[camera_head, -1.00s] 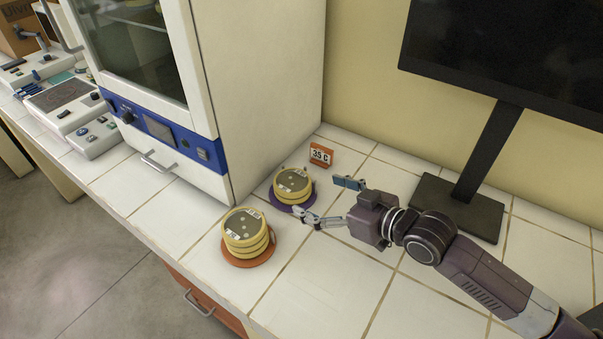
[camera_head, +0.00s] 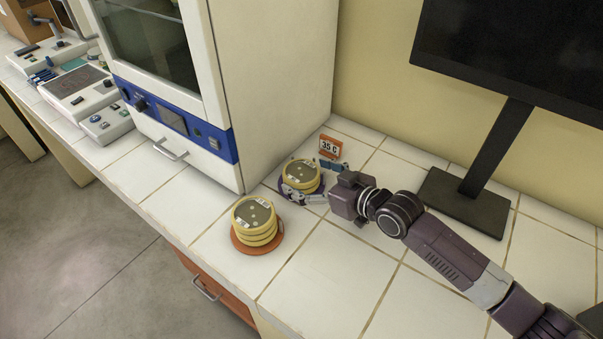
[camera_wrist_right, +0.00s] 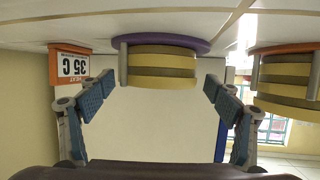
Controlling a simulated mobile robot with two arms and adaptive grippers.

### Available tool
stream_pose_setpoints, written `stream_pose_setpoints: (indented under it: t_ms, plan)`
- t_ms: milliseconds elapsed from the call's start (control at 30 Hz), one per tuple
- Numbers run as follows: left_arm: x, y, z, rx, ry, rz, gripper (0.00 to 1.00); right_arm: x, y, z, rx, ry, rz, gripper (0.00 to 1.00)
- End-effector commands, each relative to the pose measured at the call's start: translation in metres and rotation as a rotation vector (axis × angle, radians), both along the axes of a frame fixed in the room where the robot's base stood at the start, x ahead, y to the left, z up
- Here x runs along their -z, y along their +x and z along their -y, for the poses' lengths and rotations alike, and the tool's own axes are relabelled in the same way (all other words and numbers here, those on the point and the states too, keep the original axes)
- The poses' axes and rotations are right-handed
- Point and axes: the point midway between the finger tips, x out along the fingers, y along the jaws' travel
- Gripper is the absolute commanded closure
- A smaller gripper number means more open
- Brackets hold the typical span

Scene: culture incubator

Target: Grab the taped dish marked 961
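A stack of round yellow dishes (camera_head: 301,174) stands on a purple base near the cabinet; it also shows in the wrist view (camera_wrist_right: 162,68), which is upside down. A second yellow stack (camera_head: 254,221) stands on an orange base (camera_head: 257,247) nearer the counter's front edge, and at the right of the wrist view (camera_wrist_right: 285,75). Both have small pale labels on top, too small to read, so I cannot tell which is marked 961. My right gripper (camera_head: 308,180) is open, its fingers on either side of the purple-base stack, with gaps visible in the wrist view (camera_wrist_right: 160,84). My left gripper is out of view.
An orange "35 C" sign (camera_head: 331,147) stands just behind the purple-base stack. The white cabinet (camera_head: 275,90) rises close on the left. A monitor stand (camera_head: 465,202) is at the right. The tiled counter in front of my right arm is clear.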

Motion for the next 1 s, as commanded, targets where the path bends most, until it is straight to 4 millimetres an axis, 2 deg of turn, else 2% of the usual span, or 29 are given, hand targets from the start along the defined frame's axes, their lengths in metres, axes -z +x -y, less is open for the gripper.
stream_pose_setpoints:
  t_ms: [33, 367, 633, 767, 867, 1000]
  plan:
    - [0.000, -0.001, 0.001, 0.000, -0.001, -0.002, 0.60, 0.000, 0.000, 0.000, 0.000, 0.000, 0.000, 0.25]
    - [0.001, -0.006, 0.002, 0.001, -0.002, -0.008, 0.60, 0.000, 0.000, 0.000, 0.000, 0.000, 0.000, 0.61]
    - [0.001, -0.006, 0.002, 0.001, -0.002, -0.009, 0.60, -0.002, 0.000, 0.000, 0.000, 0.001, 0.001, 0.62]
    - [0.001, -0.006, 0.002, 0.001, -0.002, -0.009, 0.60, -0.010, 0.001, 0.000, 0.000, 0.003, 0.004, 0.62]
    - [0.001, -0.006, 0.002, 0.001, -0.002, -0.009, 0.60, -0.021, 0.001, 0.000, 0.000, 0.004, 0.005, 0.62]
    - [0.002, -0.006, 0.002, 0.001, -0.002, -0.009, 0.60, -0.048, 0.001, 0.000, -0.001, 0.004, 0.007, 0.62]
